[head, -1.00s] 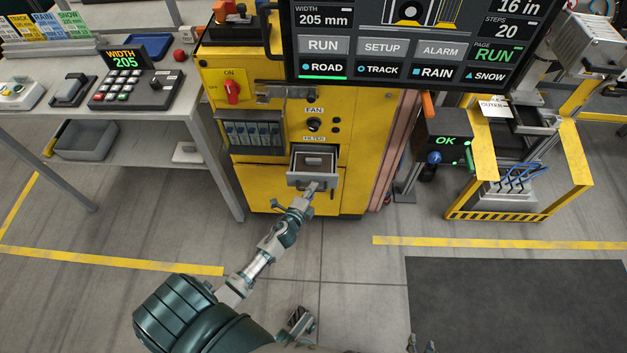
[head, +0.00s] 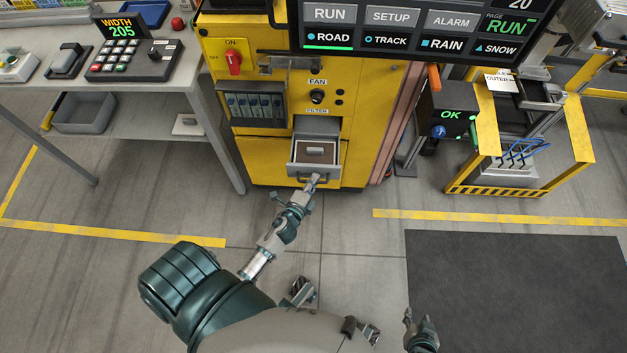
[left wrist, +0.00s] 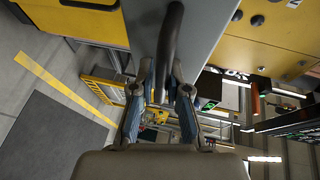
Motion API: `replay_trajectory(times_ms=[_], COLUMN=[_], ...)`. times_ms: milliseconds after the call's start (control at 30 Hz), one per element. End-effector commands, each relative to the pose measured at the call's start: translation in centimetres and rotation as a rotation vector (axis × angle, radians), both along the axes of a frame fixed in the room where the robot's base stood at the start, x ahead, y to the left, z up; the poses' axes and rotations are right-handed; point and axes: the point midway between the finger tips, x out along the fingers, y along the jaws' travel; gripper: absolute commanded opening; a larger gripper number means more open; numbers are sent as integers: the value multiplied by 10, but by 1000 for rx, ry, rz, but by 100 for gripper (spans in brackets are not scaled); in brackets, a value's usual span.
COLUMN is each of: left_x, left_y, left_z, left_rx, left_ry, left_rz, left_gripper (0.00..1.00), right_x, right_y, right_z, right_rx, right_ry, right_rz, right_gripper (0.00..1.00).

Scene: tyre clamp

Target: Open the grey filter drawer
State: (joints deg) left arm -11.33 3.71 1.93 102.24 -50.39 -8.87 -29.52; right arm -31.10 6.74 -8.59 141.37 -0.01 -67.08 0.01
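The grey filter drawer (head: 300,170) stands pulled out of the yellow cabinet (head: 262,180), under the FILTER label. A brown panel with a small grip shows inside it. My left gripper (head: 314,181) is at the drawer's front handle. In the left wrist view, my left gripper (left wrist: 166,90) has its fingers on both sides of the dark handle bar (left wrist: 169,45), closed on it, with the grey drawer front (left wrist: 200,25) beyond. My right gripper (head: 420,322) is low in the head view, empty and away from the cabinet; its fingertips look apart.
A grey bench (head: 205,105) with a keypad (head: 130,62) stands left of the cabinet. A screen (head: 410,30) hangs in front of the cabinet's top. A yellow-framed station (head: 575,130) is at right. The floor before the drawer is clear, with a dark mat (head: 520,290) at right.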

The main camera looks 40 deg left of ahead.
Motion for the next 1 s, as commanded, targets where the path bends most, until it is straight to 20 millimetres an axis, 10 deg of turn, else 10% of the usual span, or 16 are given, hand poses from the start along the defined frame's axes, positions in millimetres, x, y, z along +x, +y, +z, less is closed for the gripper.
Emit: replay_trajectory(times_ms=[367, 1000], left_x=[-5, -112], left_y=[0, -15], left_z=[0, 19], left_rx=[-1, -3], left_ry=[1, 5], left_rz=[1, 3], left_gripper=[23, 23], right_x=[1, 1], right_y=[0, 0], right_z=[0, 0], right_rx=[2, 1], right_ry=[-3, -2], right_rz=[-2, -1], right_gripper=[40, 40])
